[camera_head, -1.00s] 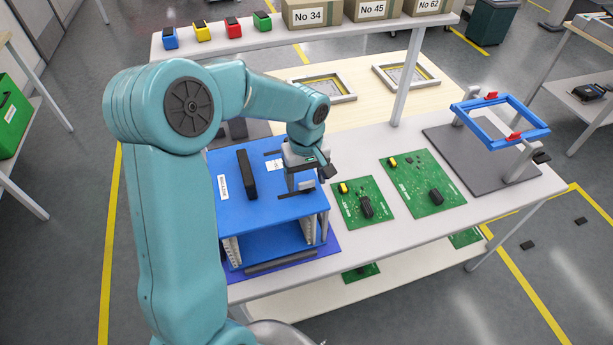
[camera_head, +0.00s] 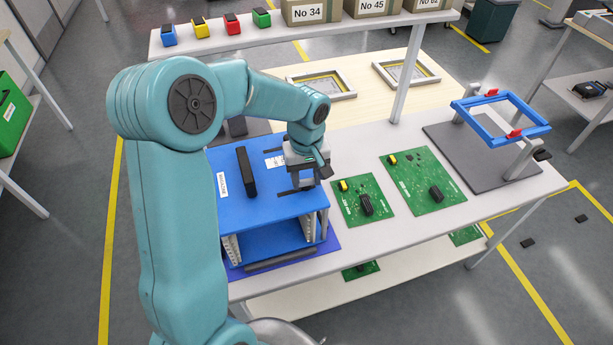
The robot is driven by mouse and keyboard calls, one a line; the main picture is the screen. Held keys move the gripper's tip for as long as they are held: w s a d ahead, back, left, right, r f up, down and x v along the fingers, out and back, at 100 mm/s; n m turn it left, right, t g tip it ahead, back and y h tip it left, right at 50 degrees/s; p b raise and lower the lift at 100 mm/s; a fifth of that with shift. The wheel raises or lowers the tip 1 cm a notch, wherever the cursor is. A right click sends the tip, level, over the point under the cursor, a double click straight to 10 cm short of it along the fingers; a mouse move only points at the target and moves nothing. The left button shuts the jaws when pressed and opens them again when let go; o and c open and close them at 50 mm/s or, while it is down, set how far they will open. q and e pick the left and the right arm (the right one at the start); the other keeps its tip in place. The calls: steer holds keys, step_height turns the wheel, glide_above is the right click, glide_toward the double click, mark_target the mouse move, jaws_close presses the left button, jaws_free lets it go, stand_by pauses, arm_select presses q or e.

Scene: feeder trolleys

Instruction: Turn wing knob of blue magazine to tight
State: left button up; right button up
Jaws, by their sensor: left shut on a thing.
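The blue magazine (camera_head: 262,212) stands on the table at the left, with a black handle (camera_head: 246,172) and white labels on its top. Its open front shows slotted side walls. My left gripper (camera_head: 302,182) points down at the right part of the magazine's top. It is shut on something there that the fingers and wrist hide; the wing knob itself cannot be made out. My right gripper is not in view.
Two green circuit boards (camera_head: 424,182) lie on the table right of the magazine. A blue frame with red clips (camera_head: 500,120) stands on a grey plate at the far right. Coloured bins (camera_head: 232,27) and numbered boxes stand on the raised back shelf.

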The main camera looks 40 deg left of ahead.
arm_select(q)
steer(key=m+b, duration=0.1)
steer(key=m, duration=0.2)
steer(key=shift+f, duration=0.1)
steer(key=m+b, duration=0.1)
steer(key=m, duration=0.3)
steer(key=shift+a+m, duration=0.1)
steer(key=shift+m, duration=0.3)
steer(key=m, duration=0.9)
stand_by(0.3)
steer(key=o, duration=1.1)
steer(key=shift+w, duration=0.1)
steer(key=shift+c, duration=0.2)
